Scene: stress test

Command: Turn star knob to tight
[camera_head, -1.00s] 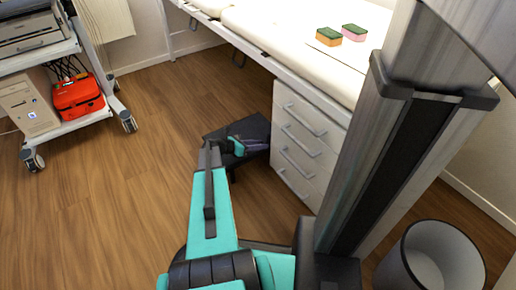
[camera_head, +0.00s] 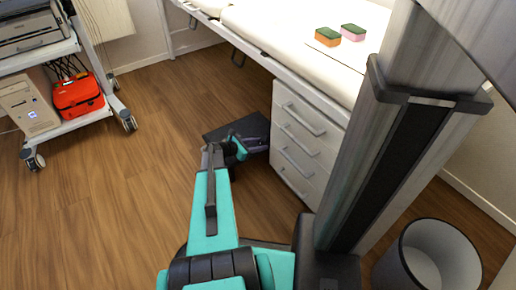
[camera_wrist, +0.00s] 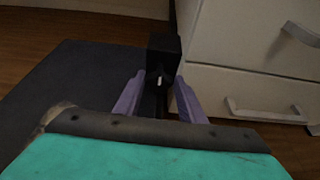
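In the wrist view, my gripper (camera_wrist: 159,77) has two purple fingers that stand apart. A black block (camera_wrist: 165,45) is just beyond and between the fingertips, with a small dark part bearing a pale mark on its near face. I cannot make out a star shape or tell whether this is the star knob. I see no clear contact with the fingers. In the head view, my gripper (camera_head: 252,143) is over a low dark stand (camera_head: 222,133) on the floor; my teal wrist partly hides it, and the knob cannot be picked out.
A white drawer cabinet (camera_head: 309,140) stands close right of the stand; its handles (camera_wrist: 262,113) show near the gripper. A bed (camera_head: 285,50) with two sponges is above. A grey bin (camera_head: 405,262) is at lower right. A trolley (camera_head: 88,119) stands left. Wood floor on the left is clear.

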